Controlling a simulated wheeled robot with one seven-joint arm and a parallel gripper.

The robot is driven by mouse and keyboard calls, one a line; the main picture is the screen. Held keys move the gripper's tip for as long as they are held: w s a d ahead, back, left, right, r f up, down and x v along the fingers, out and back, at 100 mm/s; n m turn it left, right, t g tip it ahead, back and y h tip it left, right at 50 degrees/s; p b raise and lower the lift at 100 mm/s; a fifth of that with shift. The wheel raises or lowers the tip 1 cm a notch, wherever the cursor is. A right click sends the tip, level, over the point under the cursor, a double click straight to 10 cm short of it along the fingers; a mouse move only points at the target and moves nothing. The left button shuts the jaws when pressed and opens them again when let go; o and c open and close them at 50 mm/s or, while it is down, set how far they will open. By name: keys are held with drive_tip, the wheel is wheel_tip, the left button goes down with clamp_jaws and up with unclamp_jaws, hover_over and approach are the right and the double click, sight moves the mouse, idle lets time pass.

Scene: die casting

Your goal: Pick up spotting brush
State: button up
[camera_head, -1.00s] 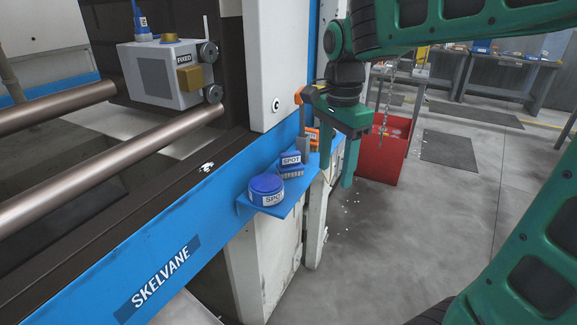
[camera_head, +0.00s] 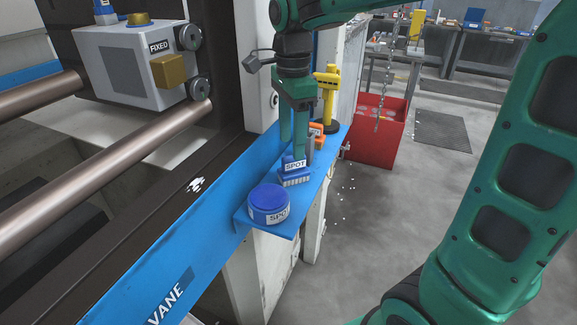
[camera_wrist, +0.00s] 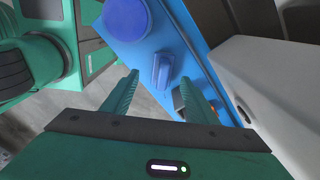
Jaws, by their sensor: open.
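The spotting brush (camera_head: 295,175), a blue block labelled SPOT with pale bristles, lies on a small blue shelf (camera_head: 285,228) beside the machine. In the wrist view the brush (camera_wrist: 163,71) shows from above between and just beyond the fingertips. My gripper (camera_head: 294,145) points down at the brush, fingers apart, with nothing between them. One finger hides part of the brush's back in the head view, so I cannot tell whether they touch.
A round tin with a blue lid (camera_head: 269,203) stands in front of the brush. An orange object (camera_head: 317,142) and a yellow tool (camera_head: 327,95) stand behind it. The machine frame borders the shelf on the left. A red bin (camera_head: 375,135) stands beyond on the floor.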

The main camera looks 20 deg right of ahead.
sight(291, 167)
wheel_tip(291, 167, down, 4)
drive_tip(key=shift+f, duration=0.1)
drive_tip(key=shift+w+d+f, duration=0.1)
drive_tip(key=shift+w+f, duration=0.1)
drive_tip(key=shift+f, duration=1.1)
drive_tip(key=shift+w+d+f, duration=0.1)
drive_tip(key=shift+w+f, duration=0.1)
drive_tip(key=shift+f, duration=1.1)
drive_tip(key=c, duration=1.2)
drive_tip(key=shift+r, duration=0.1)
